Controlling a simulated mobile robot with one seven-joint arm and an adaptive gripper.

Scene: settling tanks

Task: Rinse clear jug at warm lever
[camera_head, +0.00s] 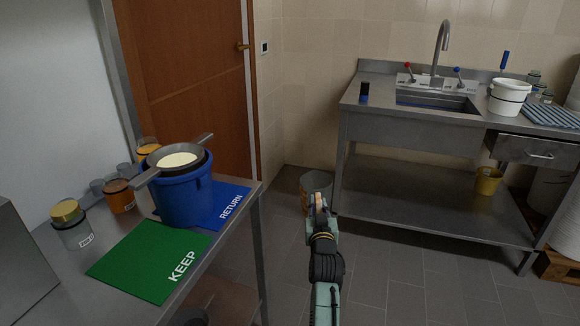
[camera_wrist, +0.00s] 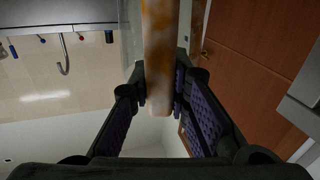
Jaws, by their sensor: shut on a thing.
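My gripper (camera_head: 318,216) is shut on an upright, brown-stained strip, seen between its pads in the wrist view; it looks like the handle of the clear jug (camera_wrist: 160,60). A greyish see-through vessel (camera_head: 314,184) shows just beyond my gripper in the head view and seems to be the jug's body. Its contents cannot be made out. The steel sink (camera_head: 437,103) is at the back right, apart from my gripper. Behind it stand a curved tap (camera_head: 441,48), a red-topped lever (camera_head: 408,67) on the left and a blue-topped lever (camera_head: 457,71) on the right.
A bench at left holds a green KEEP mat (camera_head: 140,262), a blue RETURN mat (camera_head: 236,194), a blue bucket (camera_head: 186,200) with a sieve (camera_head: 178,159) across it, and jars. A white pot (camera_head: 509,98) stands right of the sink. The floor between is clear.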

